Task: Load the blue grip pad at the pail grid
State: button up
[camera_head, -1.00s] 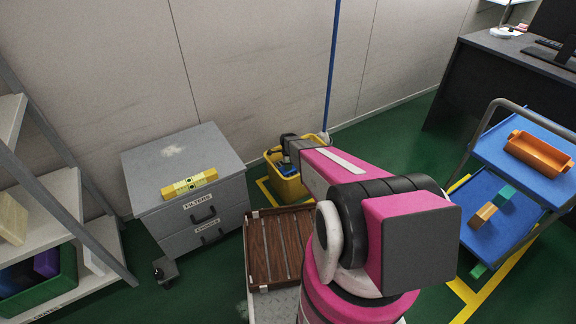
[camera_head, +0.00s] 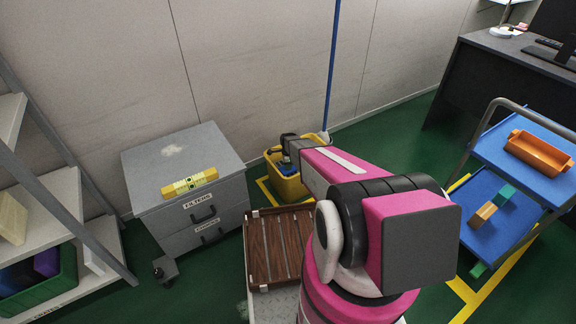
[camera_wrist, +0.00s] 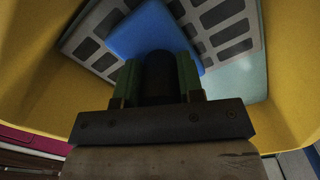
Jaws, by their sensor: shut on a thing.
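The yellow pail (camera_head: 291,187) stands on the floor by the wall, past the wooden slatted surface. My gripper (camera_head: 287,160) is at its mouth, mostly hidden in the head view by my arm. In the wrist view my gripper (camera_wrist: 158,82) is shut on a dark upright grip between its green-edged fingers. A blue pad (camera_wrist: 150,30), apparently the blue grip pad, shows just beyond that grip. It is tilted against the picture and overlaps the pale grid (camera_wrist: 222,32) with dark slots inside the pail. Whether the pad touches the grid I cannot tell.
A grey drawer cabinet (camera_head: 170,160) with a yellow level (camera_head: 190,182) on top stands left of the pail. A brown slatted tray (camera_head: 275,250) is in front. A blue pole (camera_head: 332,70) rises behind the pail. A blue-shelved cart (camera_head: 500,190) stands right.

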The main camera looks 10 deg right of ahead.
dwell(0.4)
jog(key=shift+r, duration=3.55)
